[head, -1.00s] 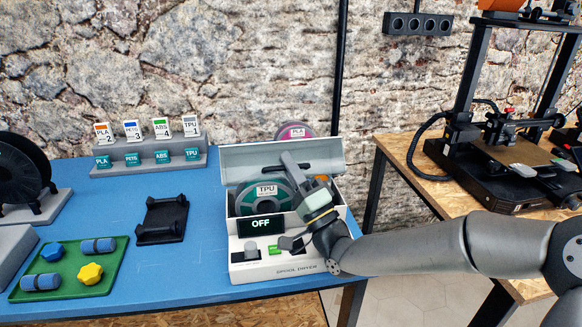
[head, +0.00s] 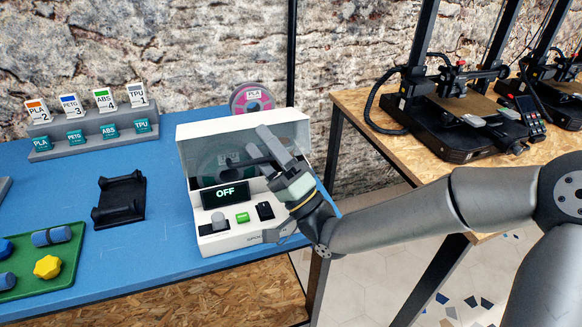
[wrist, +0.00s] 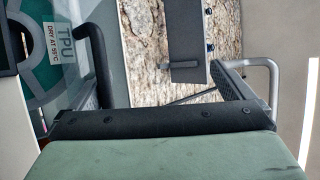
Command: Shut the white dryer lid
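The white dryer (head: 207,235) stands at the right end of the blue table, its display reading OFF. Its lid (head: 235,130) is lowered over the spool, white on top with a see-through front and a dark handle (head: 232,163). I cannot tell if a small gap is left under its edge. The teal TPU spool (head: 208,165) shows dimly through the front; it also shows in the wrist view (wrist: 45,60). My gripper (head: 264,185) is at the dryer's front right, with its fingers apart and nothing between them. One finger overlaps the lid in the head view; contact is unclear.
A black spool cradle (head: 120,200) and a green tray (head: 62,265) with knobs lie left of the dryer. A label rack (head: 92,130) stands behind. A pink spool (head: 250,98) is behind the dryer. A 3D printer (head: 450,115) stands on the right table.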

